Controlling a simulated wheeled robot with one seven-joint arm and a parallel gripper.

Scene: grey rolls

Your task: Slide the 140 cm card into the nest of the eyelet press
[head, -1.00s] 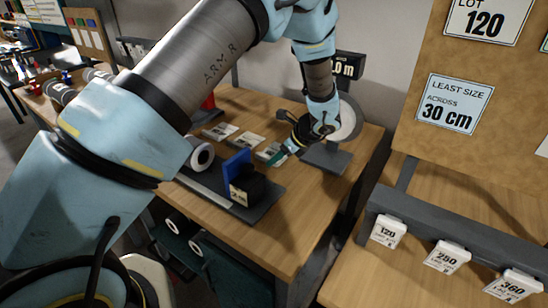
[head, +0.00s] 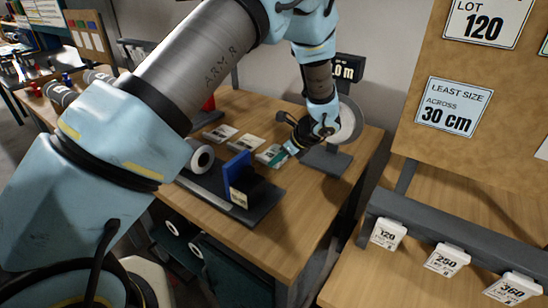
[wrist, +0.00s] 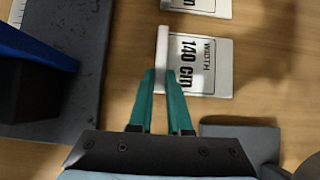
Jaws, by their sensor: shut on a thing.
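The 140 cm card (wrist: 207,67) lies flat on the wooden table, a white card with a raised white strip along its left edge in the wrist view. In the head view the card (head: 268,154) is the nearest of a short row of cards. My gripper (wrist: 160,74) has its teal fingers closed on the strip at its lower end. My gripper also shows in the head view (head: 283,156), low over the table. I cannot pick out the eyelet press or its nest for certain in either view.
A dark base plate (wrist: 80,105) with a blue upright (head: 237,172) stands beside the card. Other cards (head: 221,132) lie behind. A rail with hanging tags (head: 447,258) is at the right.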

